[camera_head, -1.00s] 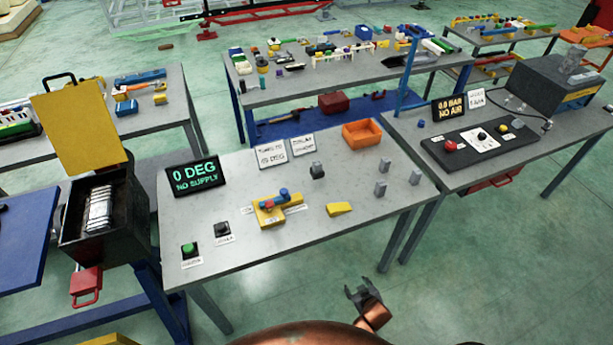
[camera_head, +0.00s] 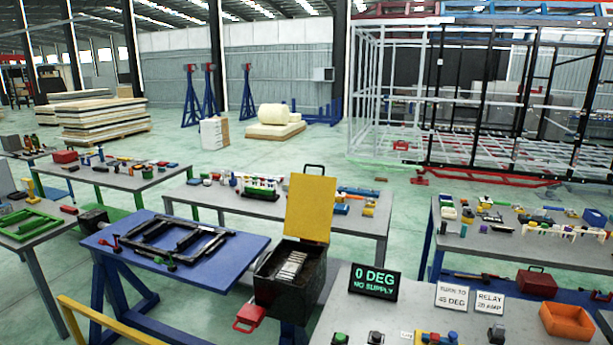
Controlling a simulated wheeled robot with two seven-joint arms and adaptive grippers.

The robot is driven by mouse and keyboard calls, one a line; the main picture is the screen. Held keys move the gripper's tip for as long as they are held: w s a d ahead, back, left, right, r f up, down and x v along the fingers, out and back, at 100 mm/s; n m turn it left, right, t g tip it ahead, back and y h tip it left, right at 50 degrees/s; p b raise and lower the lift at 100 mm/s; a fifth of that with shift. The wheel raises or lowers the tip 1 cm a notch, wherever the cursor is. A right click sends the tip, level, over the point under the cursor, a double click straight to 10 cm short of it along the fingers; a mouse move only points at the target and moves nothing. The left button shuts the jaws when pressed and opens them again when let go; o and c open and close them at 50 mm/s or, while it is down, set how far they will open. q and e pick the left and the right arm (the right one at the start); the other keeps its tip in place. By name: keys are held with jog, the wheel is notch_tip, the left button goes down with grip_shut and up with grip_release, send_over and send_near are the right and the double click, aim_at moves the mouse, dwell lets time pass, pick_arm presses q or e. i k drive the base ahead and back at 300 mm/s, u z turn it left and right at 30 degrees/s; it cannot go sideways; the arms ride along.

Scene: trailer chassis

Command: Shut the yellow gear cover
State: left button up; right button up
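The yellow gear cover (camera_head: 310,207) stands open, raised nearly upright at the back of a dark box (camera_head: 277,289). A black handle (camera_head: 314,169) sits on its top edge. Inside the open box a stack of pale metal plates or gear parts (camera_head: 290,266) shows. A red handle-like piece (camera_head: 249,317) hangs at the box's front left. Neither of my grippers shows in the head view now.
A blue table (camera_head: 232,244) with a black frame stands left of the box. A grey table (camera_head: 335,312) with the "0 DEG NO SUPPLY" display (camera_head: 375,282) stands to its right. A yellow rail (camera_head: 92,318) crosses the lower left. Green floor shows between tables.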

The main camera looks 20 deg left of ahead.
aim_at(310, 201)
jog(key=u, duration=0.6)
jog(key=i, duration=0.5)
jog(key=u, duration=0.6)
jog(key=i, duration=1.15)
jog(key=z, duration=0.55)
